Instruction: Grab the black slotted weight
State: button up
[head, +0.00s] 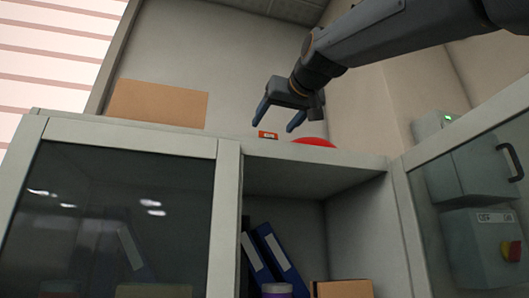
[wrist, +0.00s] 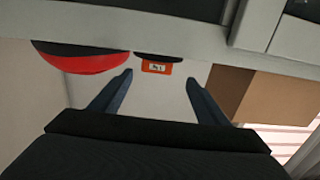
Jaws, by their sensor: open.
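My gripper (head: 275,124) is open above the top of the cabinet, its fingers apart. In the wrist view, my gripper (wrist: 159,79) has nothing between its fingertips. A dark, rounded object (wrist: 158,56), which looks like the black slotted weight, lies just beyond the fingertips. An orange-red label (wrist: 157,67) with small unreadable marks is beside it or on it. In the head view, that label (head: 268,135) shows at the cabinet's top edge, below the fingers. The weight's slot and most of its body are hidden.
A red rounded object (head: 314,142) sits close to the right of the label, also in the wrist view (wrist: 85,60). A cardboard box (head: 157,103) stands on the cabinet top (head: 215,133) at left. Blue binders (head: 277,255) stand in the open shelf below.

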aim_at(268, 133)
jog(key=p+x, duration=0.1)
jog(key=x, duration=0.2)
jog(key=shift+w+r+p, duration=0.15)
jog(key=shift+r+p, duration=0.2)
jog(key=shift+p, duration=0.05)
jog(key=shift+d+p+x, duration=0.15)
jog(key=shift+p+x, duration=0.6)
jog(key=shift+x, duration=0.4)
jog(key=shift+d+p+x, duration=0.15)
jog(key=shift+p+x, duration=0.6)
jog(key=shift+x, duration=0.4)
grip_shut()
jog(key=shift+r, duration=0.1)
